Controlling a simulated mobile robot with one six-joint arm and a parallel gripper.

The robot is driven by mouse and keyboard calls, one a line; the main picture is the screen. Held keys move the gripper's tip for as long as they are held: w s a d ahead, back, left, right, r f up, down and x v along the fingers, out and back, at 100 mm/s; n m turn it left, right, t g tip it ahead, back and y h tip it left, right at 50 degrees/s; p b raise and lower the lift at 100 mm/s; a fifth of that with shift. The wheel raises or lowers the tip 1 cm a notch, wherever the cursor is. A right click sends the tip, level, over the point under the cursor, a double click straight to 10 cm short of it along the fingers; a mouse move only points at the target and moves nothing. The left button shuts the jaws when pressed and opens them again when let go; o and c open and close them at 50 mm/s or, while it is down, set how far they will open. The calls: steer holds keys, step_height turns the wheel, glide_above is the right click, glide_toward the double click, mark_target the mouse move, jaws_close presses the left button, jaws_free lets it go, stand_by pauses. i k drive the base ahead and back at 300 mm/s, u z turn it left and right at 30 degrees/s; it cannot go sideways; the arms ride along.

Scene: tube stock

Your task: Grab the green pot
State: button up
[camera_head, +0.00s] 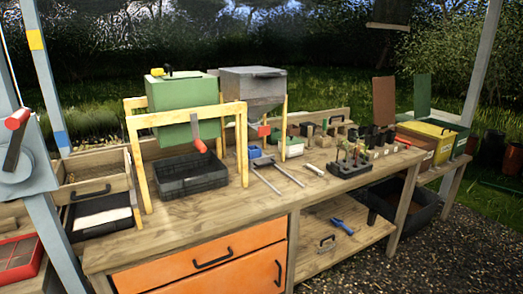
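I cannot make out a clear green pot in the head view. Several small dark and brown pots and blocks (338,130) stand in a cluster toward the back right of the wooden bench (300,205). They are too small to tell each one's colour. The large green thing is a box-like hopper (182,107) behind a yellow wooden frame, above a black crate (190,174). My gripper is not in view.
A grey metal hopper (254,87) stands beside the green one. A dark tray with seedlings (349,168) sits near the right bench edge. Orange drawers (205,272) are below. Open bins, one yellow (428,130), stand far right. The front bench top is mostly clear.

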mark_target(273, 137)
steer(key=z, duration=0.05)
steer(key=i, duration=1.05)
steer(key=z, duration=0.05)
